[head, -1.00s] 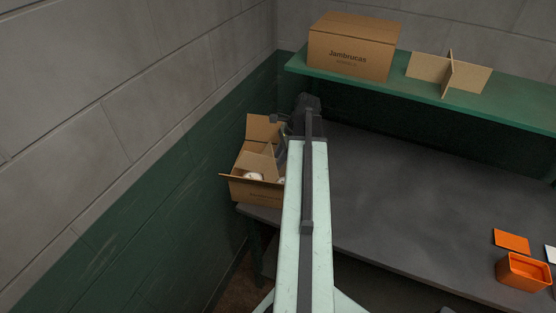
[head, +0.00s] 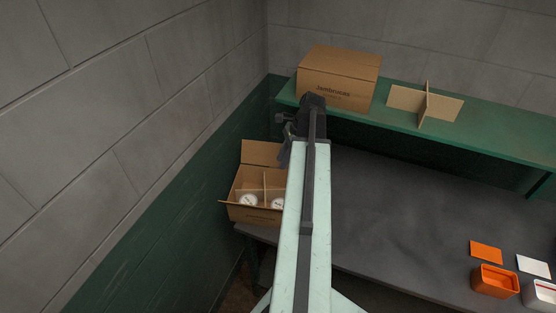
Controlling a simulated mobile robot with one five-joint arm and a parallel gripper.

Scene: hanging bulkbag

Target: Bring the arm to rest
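My gripper (head: 284,130) shows in the head view at the far end of my pale arm, above the dark worktable and a little above and behind the open cardboard box. It is small, dark and partly hidden by my arm, so its fingers cannot be made out. The open cardboard box (head: 248,213) stands at the left end of the table, with cardboard dividers and two round white-faced items (head: 249,200) inside. My arm hides the right side of this box.
A green shelf (head: 490,142) above the table holds a closed carton (head: 338,82) and a cardboard divider cross (head: 440,106). An orange bin (head: 494,281), an orange card (head: 486,251), a white card (head: 533,266) and a white bin stand at right. A wall is close on the left. The middle tabletop is clear.

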